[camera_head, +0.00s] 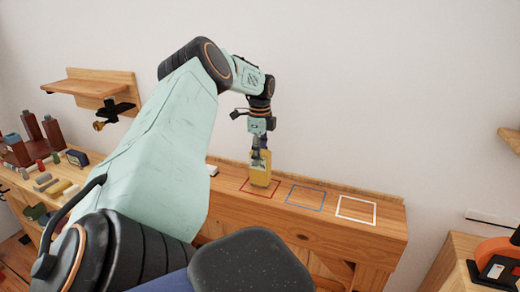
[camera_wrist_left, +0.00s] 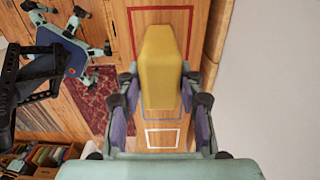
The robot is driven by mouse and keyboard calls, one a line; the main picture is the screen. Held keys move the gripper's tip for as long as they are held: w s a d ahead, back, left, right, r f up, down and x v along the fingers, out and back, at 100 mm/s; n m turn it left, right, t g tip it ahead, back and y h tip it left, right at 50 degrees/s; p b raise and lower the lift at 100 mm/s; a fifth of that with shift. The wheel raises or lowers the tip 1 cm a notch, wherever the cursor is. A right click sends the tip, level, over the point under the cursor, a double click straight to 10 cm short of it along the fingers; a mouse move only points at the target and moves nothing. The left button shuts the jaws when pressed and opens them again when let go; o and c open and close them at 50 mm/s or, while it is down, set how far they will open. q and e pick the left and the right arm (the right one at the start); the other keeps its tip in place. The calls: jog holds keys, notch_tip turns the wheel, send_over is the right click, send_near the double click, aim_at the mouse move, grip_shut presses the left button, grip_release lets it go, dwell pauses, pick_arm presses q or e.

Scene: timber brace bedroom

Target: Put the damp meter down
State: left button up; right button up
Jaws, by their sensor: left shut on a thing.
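The damp meter is a yellow block (camera_head: 260,172) standing upright in my left gripper (camera_head: 261,154). Its lower end is at the red outlined square (camera_head: 246,190) on the wooden bench; I cannot tell whether it touches the wood. In the left wrist view, the yellow meter (camera_wrist_left: 160,68) sits between the two fingers of my left gripper (camera_wrist_left: 160,82), which are shut on it. The red outline (camera_wrist_left: 133,30) shows behind it there. My right gripper is in neither view.
A blue outlined square (camera_head: 305,197) and a white outlined square (camera_head: 356,209) lie empty to the right on the bench (camera_head: 330,223). A small white item (camera_head: 212,170) lies left of the red square. Several small objects crowd the left bench. A wooden wall shelf (camera_head: 88,87) hangs above.

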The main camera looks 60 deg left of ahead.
pick_arm(q)
jog(key=shift+w+a+f, duration=0.1)
jog(key=shift+w+f, duration=0.05)
jog(key=shift+f, duration=0.2)
jog(key=o, duration=1.1)
jog(key=shift+s, duration=0.2)
jog(key=shift+o, duration=0.3)
jog(key=shift+w, duration=0.15)
